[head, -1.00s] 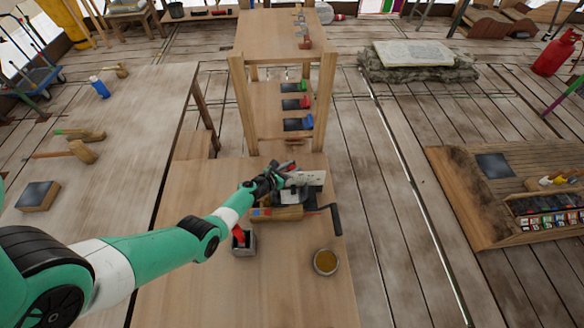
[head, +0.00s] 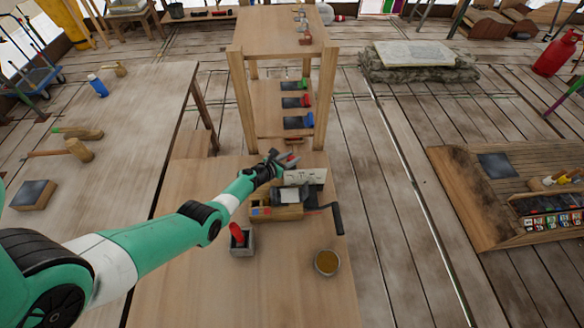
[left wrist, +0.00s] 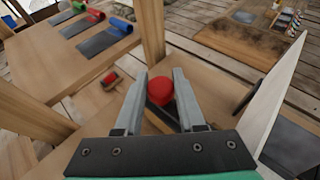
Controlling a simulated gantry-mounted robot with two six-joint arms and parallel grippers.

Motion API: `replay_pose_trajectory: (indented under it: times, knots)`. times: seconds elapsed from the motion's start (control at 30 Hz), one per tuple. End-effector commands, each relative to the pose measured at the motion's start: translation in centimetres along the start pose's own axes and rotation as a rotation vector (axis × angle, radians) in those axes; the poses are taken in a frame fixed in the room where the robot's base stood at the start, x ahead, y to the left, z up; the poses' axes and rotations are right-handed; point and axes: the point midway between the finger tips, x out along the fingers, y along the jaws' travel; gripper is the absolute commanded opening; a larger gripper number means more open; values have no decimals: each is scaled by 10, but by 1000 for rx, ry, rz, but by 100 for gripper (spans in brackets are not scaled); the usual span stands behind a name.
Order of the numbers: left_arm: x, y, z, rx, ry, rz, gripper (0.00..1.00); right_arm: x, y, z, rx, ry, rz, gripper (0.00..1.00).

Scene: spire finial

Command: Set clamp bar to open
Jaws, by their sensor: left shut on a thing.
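A wooden device (head: 275,213) with a dark crank handle (head: 338,219) and an upright pale board (head: 305,177) stands on the bench. My left gripper (head: 287,158) is just behind the device, at the board's upper left. In the left wrist view my left gripper (left wrist: 161,84) is shut on a red knob (left wrist: 160,91), which shows between its two fingers. A dark bar (left wrist: 160,121) runs below the knob and looks like the clamp bar. Its far end and pivot are hidden by the gripper. My right gripper is not in view.
A cup holding a red item (head: 242,243) and a bowl of amber stuff (head: 327,262) stand at the front of the bench. A wooden shelf frame (head: 240,105) rises behind the device. The front left of the bench is clear.

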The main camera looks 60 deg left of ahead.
Motion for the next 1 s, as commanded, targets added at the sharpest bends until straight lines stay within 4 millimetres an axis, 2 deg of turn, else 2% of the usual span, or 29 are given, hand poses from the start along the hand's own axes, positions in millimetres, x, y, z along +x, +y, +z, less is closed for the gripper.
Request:
replay_pose_trajectory:
  times: [0.03, 0.33, 0.37, 0.5, 0.83, 1.0]
  knots:
    - [5, 4, -3, 0, 2, 0, 0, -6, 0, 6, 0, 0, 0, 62]
    - [5, 7, 1, 0, 4, 2, 0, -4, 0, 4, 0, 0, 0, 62]
    - [5, 7, 1, 0, 4, 3, 42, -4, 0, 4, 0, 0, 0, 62]
    - [5, 7, 1, 0, 3, 2, 67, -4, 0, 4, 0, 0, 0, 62]
    - [3, 6, 3, 0, 2, 0, 69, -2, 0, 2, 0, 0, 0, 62]
    - [-16, 7, 8, -2, 4, 2, 69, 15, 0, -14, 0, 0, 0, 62]
